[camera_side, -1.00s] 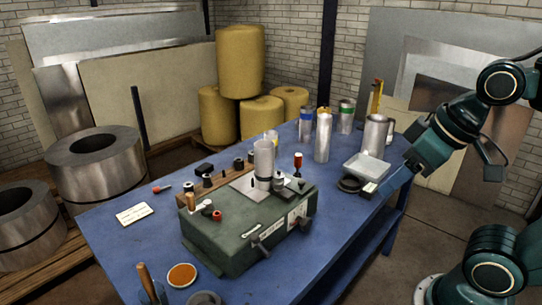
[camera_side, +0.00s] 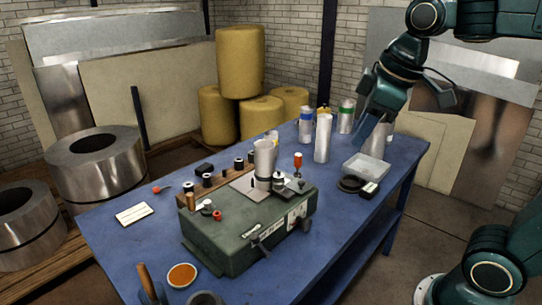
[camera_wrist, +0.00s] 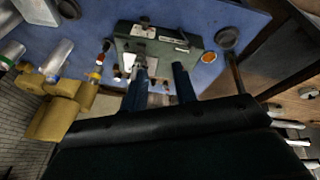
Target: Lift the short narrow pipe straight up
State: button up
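Several upright metal pipes stand at the back of the table in the side view. A blue-banded pipe (camera_side: 306,132) looks the narrowest and is short; it best fits the short narrow pipe. A green-banded pipe (camera_side: 346,118) stands behind. A wide pipe (camera_side: 378,143) is partly hidden by my gripper (camera_side: 367,125), which hangs at the right of the group, pointing down. In the wrist view, my gripper (camera_wrist: 161,68) has its fingers apart, with nothing seen between them.
A green machine (camera_side: 245,225) with a pipe (camera_side: 264,160) standing on it fills the front middle of the table. A clear tray (camera_side: 366,168) and a dark ring (camera_side: 350,184) lie at the right.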

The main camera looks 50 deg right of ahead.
jog(key=w+d+r+n+g, duration=0.15)
jog(key=w+n, duration=0.25)
jog(key=w, duration=0.4)
jog(key=n+g, duration=0.3)
jog(key=n, duration=0.7)
send_over(272, 175)
notch_tip(272, 175, down, 6)
jog(key=shift+w+d+f+n, duration=0.1)
jog(key=shift+w+d+n, duration=0.05)
jog(key=shift+n, duration=0.25)
jog(key=shift+f, duration=0.1)
jog(key=shift+f, duration=6.8)
grip_shut()
